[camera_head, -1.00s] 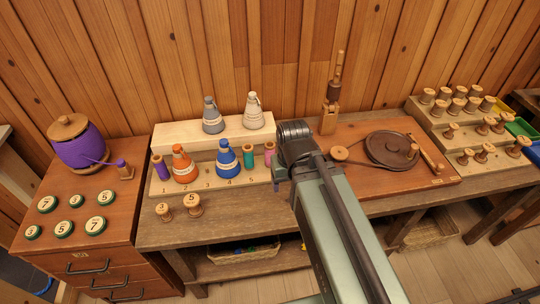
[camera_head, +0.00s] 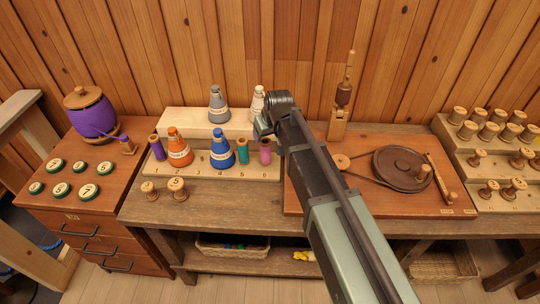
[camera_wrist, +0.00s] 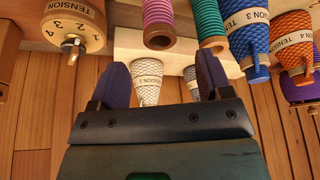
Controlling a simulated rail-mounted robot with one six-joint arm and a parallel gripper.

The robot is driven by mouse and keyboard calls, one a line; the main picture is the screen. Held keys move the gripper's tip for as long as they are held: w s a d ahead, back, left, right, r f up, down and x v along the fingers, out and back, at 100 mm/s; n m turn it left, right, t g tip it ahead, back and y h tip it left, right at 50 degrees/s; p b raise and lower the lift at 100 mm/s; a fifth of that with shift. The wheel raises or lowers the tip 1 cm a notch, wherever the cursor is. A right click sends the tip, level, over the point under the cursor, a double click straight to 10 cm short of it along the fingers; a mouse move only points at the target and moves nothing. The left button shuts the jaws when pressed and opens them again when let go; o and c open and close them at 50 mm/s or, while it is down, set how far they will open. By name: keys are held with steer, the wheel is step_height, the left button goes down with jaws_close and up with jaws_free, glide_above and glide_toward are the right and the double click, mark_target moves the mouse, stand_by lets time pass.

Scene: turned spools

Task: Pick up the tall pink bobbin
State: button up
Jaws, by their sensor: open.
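The tall pink bobbin (camera_head: 265,152) stands upright on the light wooden rack at the right end of its row, just right of the teal bobbin (camera_head: 243,151). The pink bobbin also shows at the top middle of the wrist view (camera_wrist: 159,14), with the teal bobbin (camera_wrist: 207,18) beside it. My gripper (camera_wrist: 161,76) is open and empty, its two dark fingers spread apart. In the wrist view the pink bobbin lies beyond the fingertips, not between them. In the head view my gripper end is largely hidden behind my arm, close above and right of the bobbin.
A blue cone (camera_head: 222,150), an orange cone (camera_head: 179,149) and a purple bobbin (camera_head: 157,148) share the rack. Grey (camera_head: 218,104) and cream (camera_head: 257,102) cones stand on the step behind. A wooden tension knob (camera_wrist: 72,25) is near in the wrist view. A winder board (camera_head: 390,207) lies right.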

mark_target(266, 139)
steer(key=b+x, duration=0.2)
steer(key=x, duration=0.2)
steer(key=b+x, duration=0.5)
steer(key=shift+s+f, duration=0.15)
steer(key=shift+f, duration=0.15)
steer(key=shift+r, duration=0.25)
steer(key=c, duration=1)
